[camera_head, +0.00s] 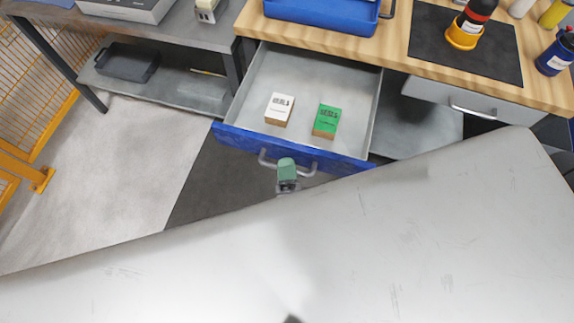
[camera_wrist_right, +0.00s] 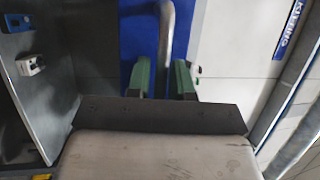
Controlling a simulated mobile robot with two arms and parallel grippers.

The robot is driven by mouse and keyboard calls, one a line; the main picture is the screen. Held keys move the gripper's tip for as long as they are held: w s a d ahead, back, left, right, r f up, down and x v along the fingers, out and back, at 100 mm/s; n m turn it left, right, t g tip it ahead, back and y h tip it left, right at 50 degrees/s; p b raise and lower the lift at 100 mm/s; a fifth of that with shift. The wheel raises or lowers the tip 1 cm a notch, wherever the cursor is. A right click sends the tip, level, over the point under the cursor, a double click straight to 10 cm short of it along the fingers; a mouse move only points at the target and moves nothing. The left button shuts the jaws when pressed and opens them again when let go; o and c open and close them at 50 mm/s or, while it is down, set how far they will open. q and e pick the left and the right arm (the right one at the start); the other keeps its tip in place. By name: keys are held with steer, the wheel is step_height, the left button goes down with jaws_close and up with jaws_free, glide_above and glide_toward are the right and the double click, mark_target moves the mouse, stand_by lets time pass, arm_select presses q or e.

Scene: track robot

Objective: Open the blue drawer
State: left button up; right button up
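The blue drawer (camera_head: 228,137) is pulled well out from under the wooden worktop. Its inside shows, with a white box (camera_head: 280,109) and a green box (camera_head: 326,121) in it. A grey bar handle (camera_head: 307,172) is on its blue front; the handle also shows in the right wrist view (camera_wrist_right: 166,40). My right gripper (camera_head: 287,172) is at the handle. In the wrist view the green fingers of my right gripper (camera_wrist_right: 162,80) stand apart on both sides of the bar, with a gap on the left. My left gripper is out of view.
The worktop (camera_head: 397,40) holds a blue bin (camera_head: 320,14), a black mat (camera_head: 435,45) and several bottles. A grey drawer (camera_head: 475,105) is to the right. A grey table (camera_head: 190,30) stands left, by a yellow fence (camera_head: 45,70). Floor (camera_head: 130,160) is clear at left.

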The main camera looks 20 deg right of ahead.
steer(key=b+v, duration=0.2)
steer(key=v, duration=0.8)
steer(key=shift+s, duration=0.4)
steer(key=s+d+f+n+g+y+p, duration=0.15)
steer(key=f+n+g+y, duration=0.3)
steer(key=f+n, duration=0.55)
steer(key=s+d+f+n+g+y+p, duration=0.1)
steer(key=s+f+n+g+y+p, duration=0.3)
steer(key=f, duration=1)
steer(key=s+d+f+n+g+h, duration=0.4)
steer(key=s+d+f+n+g, duration=0.4)
steer(key=d, duration=0.6)
step_height(320, 180, down, 3)
steer(key=shift+s+f+g+h+b, duration=0.15)
steer(key=shift+s+g+h+b, duration=0.25)
steer(key=shift+s+g, duration=0.6)
